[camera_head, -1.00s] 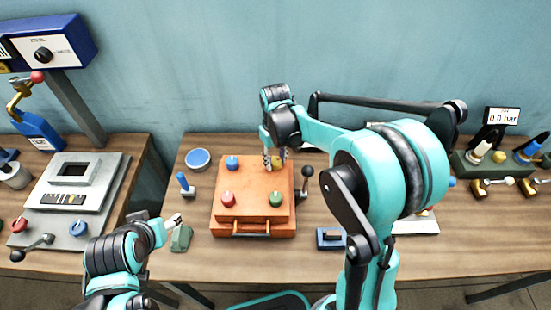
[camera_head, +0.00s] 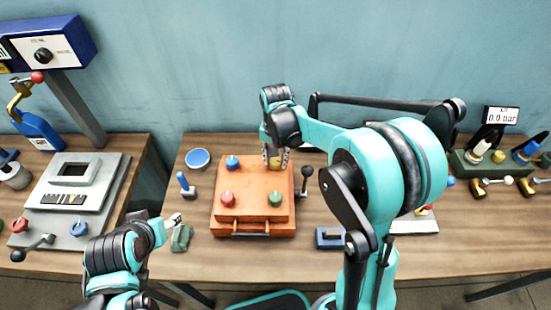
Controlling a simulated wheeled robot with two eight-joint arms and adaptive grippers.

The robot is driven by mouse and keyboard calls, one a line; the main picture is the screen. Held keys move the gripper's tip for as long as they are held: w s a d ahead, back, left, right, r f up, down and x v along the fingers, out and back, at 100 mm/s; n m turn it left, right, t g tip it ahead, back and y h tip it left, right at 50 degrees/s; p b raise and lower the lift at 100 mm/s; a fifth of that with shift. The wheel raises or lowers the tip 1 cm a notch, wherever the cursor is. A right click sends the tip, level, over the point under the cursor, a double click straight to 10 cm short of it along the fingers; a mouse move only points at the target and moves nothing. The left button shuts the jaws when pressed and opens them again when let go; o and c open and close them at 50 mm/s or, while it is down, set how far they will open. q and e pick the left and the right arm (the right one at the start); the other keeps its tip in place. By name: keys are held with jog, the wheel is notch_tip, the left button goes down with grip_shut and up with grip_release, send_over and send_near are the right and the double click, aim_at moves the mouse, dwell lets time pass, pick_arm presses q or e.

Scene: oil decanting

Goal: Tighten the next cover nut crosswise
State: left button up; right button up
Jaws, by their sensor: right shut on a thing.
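The orange cover (camera_head: 252,190) lies on its box in the middle of the table. A blue nut (camera_head: 232,162) is at its far left corner, a red nut (camera_head: 227,198) at its near left corner and a green nut (camera_head: 275,199) at its near right corner.
A blue-handled tool (camera_head: 185,185), a blue round dish (camera_head: 198,159) and a green block (camera_head: 181,238) are left of the box. A black-knobbed lever (camera_head: 307,172) stands close at its right. A blue block (camera_head: 330,238) lies at the near right.

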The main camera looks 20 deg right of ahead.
aim_at(276, 160)
jog(key=shift+m, duration=0.5)
jog(key=o, duration=1.2)
jog(key=shift+c, duration=0.2)
notch_tip(276, 160, up, 12)
jog(key=s+d+f+n+t+b, duration=0.1)
jog(key=s+f+n+t+b, duration=0.1)
jog(key=s, duration=0.6)
jog(key=s+d+f+n+t+b, duration=0.1)
jog(key=s+f+n+t+b, duration=0.2)
jog(key=s, duration=0.6)
notch_tip(276, 160, down, 4)
jog(key=shift+r+n+t, duration=0.25)
jog(key=shift+n+t, duration=0.85)
